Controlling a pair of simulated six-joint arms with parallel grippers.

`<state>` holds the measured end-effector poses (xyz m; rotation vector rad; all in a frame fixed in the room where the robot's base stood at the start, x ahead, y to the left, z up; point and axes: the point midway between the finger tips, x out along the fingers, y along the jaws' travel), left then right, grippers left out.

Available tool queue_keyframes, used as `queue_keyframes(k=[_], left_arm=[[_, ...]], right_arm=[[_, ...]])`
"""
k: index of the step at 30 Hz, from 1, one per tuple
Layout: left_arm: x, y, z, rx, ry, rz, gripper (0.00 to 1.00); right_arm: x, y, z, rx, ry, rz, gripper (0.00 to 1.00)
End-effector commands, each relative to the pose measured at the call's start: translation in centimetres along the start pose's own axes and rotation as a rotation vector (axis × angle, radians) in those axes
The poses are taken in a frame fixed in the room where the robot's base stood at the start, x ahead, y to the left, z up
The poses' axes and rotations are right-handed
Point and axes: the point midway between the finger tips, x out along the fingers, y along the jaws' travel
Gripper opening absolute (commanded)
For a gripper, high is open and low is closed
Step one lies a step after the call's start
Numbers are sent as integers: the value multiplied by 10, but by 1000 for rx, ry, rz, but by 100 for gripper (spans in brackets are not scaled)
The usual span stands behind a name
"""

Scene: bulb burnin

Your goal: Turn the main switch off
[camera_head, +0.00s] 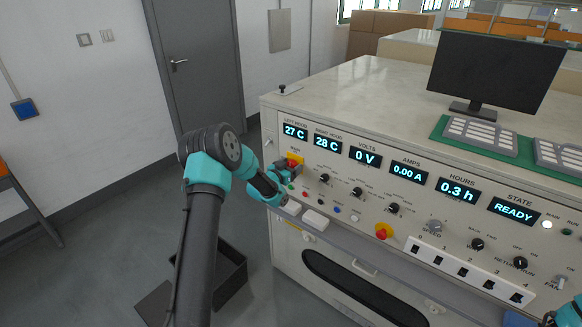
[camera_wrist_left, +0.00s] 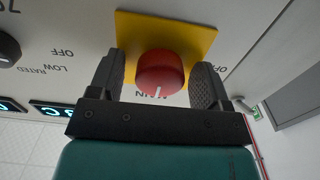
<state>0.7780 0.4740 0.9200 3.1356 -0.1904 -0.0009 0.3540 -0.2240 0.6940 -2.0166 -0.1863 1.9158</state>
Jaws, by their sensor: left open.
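The main switch is a red round knob (camera_wrist_left: 160,73) on a yellow square plate (camera_wrist_left: 190,38), above a partly hidden label in the left wrist view. A white mark on the knob's face points toward the gripper's base in that view. In the head view the switch (camera_head: 292,160) shows at the panel's upper left, partly behind my gripper. My left gripper (camera_wrist_left: 158,80) is open, with one finger on each side of the knob. Small gaps seem to show beside the knob; contact is hard to tell. Part of my right arm shows at the lower right edge.
The panel carries lit displays reading 0 V, 0.00 A, 0.3 h and READY (camera_head: 515,208). Several black knobs, a second red knob on yellow (camera_head: 383,231) and a row of rocker switches (camera_head: 462,271) sit below. A monitor (camera_head: 495,70) stands on the bench top.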

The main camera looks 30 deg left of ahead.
Motion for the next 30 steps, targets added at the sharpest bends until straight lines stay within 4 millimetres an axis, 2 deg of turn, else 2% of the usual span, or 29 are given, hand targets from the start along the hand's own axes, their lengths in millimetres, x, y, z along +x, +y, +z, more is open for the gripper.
queue_keyframes(k=[8,23,30], left_arm=[[1,0,0,0,0,0,71],[1,0,0,0,0,0,24],[1,0,0,-9,1,0,22]], right_arm=[[0,0,0,0,0,0,37],[0,0,0,0,0,0,37],[0,0,0,0,0,0,37]])
